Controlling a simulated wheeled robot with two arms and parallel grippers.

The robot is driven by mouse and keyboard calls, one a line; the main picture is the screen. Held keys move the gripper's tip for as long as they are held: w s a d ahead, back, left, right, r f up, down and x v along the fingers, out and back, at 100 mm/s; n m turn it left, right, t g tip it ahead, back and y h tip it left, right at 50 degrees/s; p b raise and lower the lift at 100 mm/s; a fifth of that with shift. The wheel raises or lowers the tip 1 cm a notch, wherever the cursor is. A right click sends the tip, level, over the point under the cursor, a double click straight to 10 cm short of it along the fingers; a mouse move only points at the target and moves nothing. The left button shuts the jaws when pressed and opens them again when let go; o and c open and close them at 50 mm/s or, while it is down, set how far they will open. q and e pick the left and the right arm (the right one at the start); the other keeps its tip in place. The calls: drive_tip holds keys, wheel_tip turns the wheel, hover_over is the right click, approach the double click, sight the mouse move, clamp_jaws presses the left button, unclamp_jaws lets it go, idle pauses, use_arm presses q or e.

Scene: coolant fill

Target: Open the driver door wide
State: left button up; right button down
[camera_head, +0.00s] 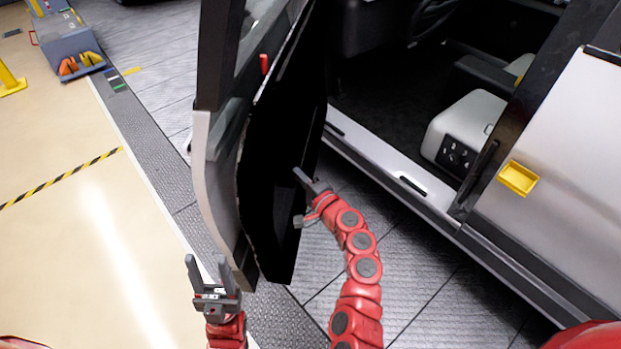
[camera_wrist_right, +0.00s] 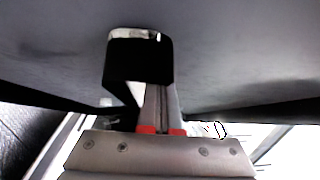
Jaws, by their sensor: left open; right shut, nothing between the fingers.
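The driver door (camera_head: 225,165) stands swung out from the car, seen nearly edge-on, with a silver outer skin and a black inner panel (camera_head: 275,170). A door opening lies to its right. My right gripper (camera_head: 302,178) is shut and empty at the inner side of the door. In the right wrist view its narrow fingers (camera_wrist_right: 161,100) point up at a dark, pale-edged bracket-like part (camera_wrist_right: 140,60) on a grey panel; I cannot tell whether they touch it. My left gripper (camera_head: 208,272) is open and empty, just outside the door's lower edge.
The door sill (camera_head: 390,165) and a light grey seat base (camera_head: 465,130) show in the opening. A silver body panel with a yellow recess (camera_head: 518,178) is at the right. A grey cart (camera_head: 70,45) stands at the far left. The floor left of the door is clear.

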drive_tip(key=w+a+m+t+h+b, duration=0.2)
drive_tip(key=a+b, duration=1.1)
drive_tip(key=a, duration=1.5)
drive_tip(key=shift+w+m+h, duration=0.4)
drive_tip(key=shift+w+h, duration=0.6)
drive_tip(key=shift+w, duration=0.15)
